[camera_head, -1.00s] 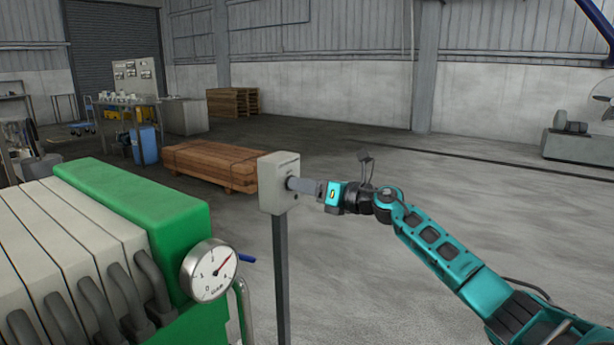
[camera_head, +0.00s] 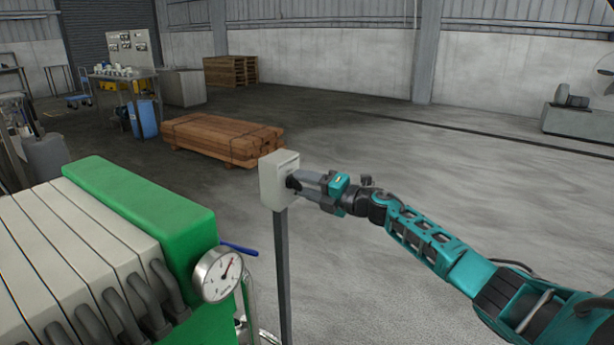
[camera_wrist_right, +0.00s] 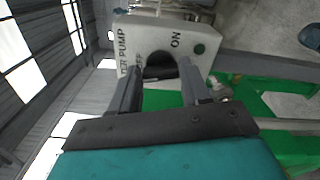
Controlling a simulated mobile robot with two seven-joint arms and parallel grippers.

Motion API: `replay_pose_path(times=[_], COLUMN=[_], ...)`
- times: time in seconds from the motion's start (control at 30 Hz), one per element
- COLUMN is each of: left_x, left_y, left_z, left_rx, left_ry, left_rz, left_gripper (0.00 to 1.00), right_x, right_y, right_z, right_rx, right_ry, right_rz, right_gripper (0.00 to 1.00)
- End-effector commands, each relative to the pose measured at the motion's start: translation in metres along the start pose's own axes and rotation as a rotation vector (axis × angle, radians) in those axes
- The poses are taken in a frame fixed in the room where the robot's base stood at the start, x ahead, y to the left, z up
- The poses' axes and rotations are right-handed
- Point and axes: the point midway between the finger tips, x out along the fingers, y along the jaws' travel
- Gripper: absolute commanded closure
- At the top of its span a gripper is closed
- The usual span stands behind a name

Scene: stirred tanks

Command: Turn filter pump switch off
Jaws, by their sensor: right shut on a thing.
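The filter pump switch is a pale grey box (camera_head: 279,180) on a thin grey post, in the middle of the head view. In the right wrist view its face (camera_wrist_right: 207,38) shows cut-off lettering reading "ER PUMP", part of "OFF", and "ON", with a small green round spot near "ON". A dark rotary knob (camera_wrist_right: 160,66) sits on this face between the fingers. My right gripper (camera_head: 293,181) reaches the box from the right and is shut on the knob; its fingers (camera_wrist_right: 160,88) lie on both sides of it. The knob's exact pointing is hard to read. My left gripper is out of view.
A green-ended filter press (camera_head: 150,210) with a round gauge (camera_head: 217,275) and a blue-handled valve (camera_head: 238,249) stands left of the post. Stacked timber (camera_head: 222,140) lies behind the box. The floor (camera_head: 400,160) to the right is open.

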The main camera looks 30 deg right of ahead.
Motion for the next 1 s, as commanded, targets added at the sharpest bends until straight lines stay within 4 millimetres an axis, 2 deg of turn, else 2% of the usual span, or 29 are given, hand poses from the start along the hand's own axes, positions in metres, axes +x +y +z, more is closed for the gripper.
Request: replay_pose_path(times=[0.2,0.43,1.0], left_x=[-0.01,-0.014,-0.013], left_y=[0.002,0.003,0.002], left_z=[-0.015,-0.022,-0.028], left_rx=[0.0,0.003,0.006], left_ry=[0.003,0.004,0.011], left_rz=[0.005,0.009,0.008], left_gripper=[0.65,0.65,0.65], right_x=[0.0,0.0,0.0], right_y=[0.001,0.0,-0.002], right_z=[0.001,0.0,0.0], right_rx=[0.157,0.261,0.312], right_ry=[0.0,0.0,0.0], right_rz=[-0.001,-0.001,0.0], right_gripper=[0.84,0.84,0.84])
